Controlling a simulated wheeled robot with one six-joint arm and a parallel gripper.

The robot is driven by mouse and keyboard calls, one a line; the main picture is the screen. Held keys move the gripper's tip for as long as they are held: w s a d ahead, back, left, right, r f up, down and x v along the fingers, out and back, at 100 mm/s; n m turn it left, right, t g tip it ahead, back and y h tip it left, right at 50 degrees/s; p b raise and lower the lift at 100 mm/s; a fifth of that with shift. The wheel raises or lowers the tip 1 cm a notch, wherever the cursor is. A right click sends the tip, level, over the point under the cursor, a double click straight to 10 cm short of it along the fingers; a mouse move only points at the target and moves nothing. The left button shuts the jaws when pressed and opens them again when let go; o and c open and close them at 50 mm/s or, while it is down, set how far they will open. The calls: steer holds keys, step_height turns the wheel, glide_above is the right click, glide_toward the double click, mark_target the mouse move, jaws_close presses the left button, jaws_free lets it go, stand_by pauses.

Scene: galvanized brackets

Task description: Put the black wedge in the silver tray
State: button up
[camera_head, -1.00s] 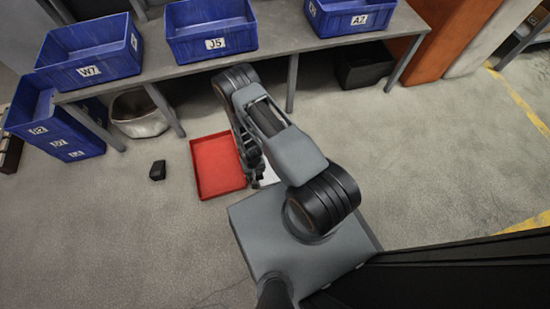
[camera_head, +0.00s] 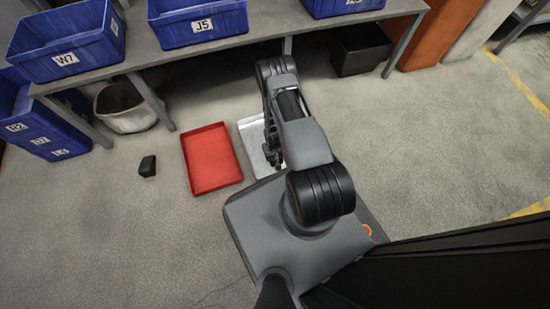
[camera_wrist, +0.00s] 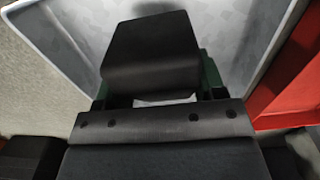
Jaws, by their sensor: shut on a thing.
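My gripper (camera_head: 271,152) is over the silver tray (camera_head: 250,133), which lies on the floor and is partly hidden by my arm. In the wrist view my gripper (camera_wrist: 156,92) is shut on a dark, block-like piece, the black wedge (camera_wrist: 150,50). The silver tray's pale inside and rim (camera_wrist: 55,45) show behind and around the wedge. I cannot tell how high the wedge is above the tray floor. In the head view the held wedge cannot be made out against my arm.
A red tray (camera_head: 211,158) lies just left of the silver tray; its edge shows at right in the wrist view (camera_wrist: 295,75). Another small black object (camera_head: 148,166) lies on the floor farther left. A bench (camera_head: 160,55) with blue bins stands behind. Floor at right is clear.

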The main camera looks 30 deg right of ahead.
steer(key=f, duration=0.1)
steer(key=f+b, duration=0.2)
steer(key=f, duration=0.1)
steer(key=shift+d, duration=0.3)
steer(key=shift+r, duration=0.15)
steer(key=o, duration=1.2)
